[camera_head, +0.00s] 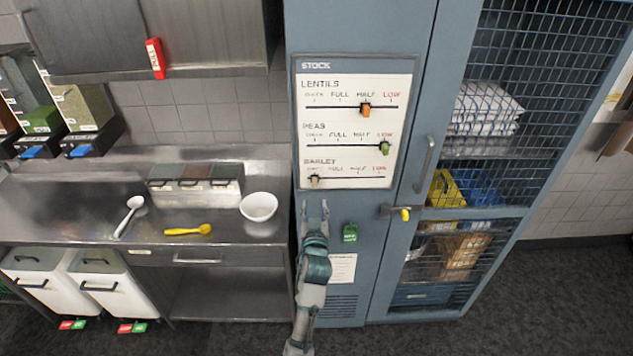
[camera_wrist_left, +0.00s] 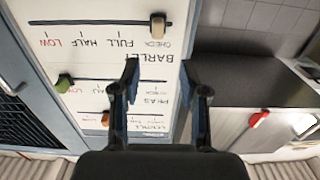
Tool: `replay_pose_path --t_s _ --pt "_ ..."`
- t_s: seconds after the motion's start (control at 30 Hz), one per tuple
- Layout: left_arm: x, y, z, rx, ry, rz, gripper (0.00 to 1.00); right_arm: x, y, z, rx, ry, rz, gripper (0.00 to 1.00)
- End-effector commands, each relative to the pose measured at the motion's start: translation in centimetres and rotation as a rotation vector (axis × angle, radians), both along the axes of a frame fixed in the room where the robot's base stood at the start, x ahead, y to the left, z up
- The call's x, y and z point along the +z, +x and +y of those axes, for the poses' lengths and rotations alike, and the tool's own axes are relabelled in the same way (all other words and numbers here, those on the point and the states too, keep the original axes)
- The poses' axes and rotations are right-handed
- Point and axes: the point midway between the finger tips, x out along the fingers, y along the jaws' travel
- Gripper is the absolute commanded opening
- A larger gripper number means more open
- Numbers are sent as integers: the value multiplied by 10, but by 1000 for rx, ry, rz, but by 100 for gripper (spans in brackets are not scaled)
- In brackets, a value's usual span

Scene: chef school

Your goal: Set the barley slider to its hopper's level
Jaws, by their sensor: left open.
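The white STOCK board (camera_head: 352,130) is on the blue cabinet front. The beige barley slider (camera_head: 314,181) sits at the far left of the bottom track, at CHECK; it also shows upside down in the left wrist view (camera_wrist_left: 157,26). The orange lentils slider (camera_head: 366,110) is at HALF and the green peas slider (camera_head: 384,148) at LOW. My left gripper (camera_head: 314,206) is open and empty just below the barley slider, apart from it. Several hoppers stand at the upper left; the beige-filled one (camera_head: 84,106) looks mostly full, but its label is unreadable. My right gripper is out of view.
A mesh door (camera_head: 530,120) with a handle and yellow-tagged latch (camera_head: 404,213) is right of the board. A green tag (camera_head: 350,232) hangs below.

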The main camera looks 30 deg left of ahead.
Motion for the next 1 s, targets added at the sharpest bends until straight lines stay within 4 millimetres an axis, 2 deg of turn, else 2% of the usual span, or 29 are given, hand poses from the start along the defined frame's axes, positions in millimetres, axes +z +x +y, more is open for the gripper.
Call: replay_pose_path --t_s 0.2,0.4,0.6,0.9,1.0 --pt "4 45 24 -1 6 1 44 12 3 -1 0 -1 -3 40" --pt "4 76 40 -2 6 0 44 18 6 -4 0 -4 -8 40" --pt "2 90 51 -2 4 0 44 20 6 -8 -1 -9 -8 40" --pt "1 91 52 -2 4 0 44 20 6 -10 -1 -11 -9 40" --pt "1 91 52 -2 4 0 19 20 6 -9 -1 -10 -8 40"
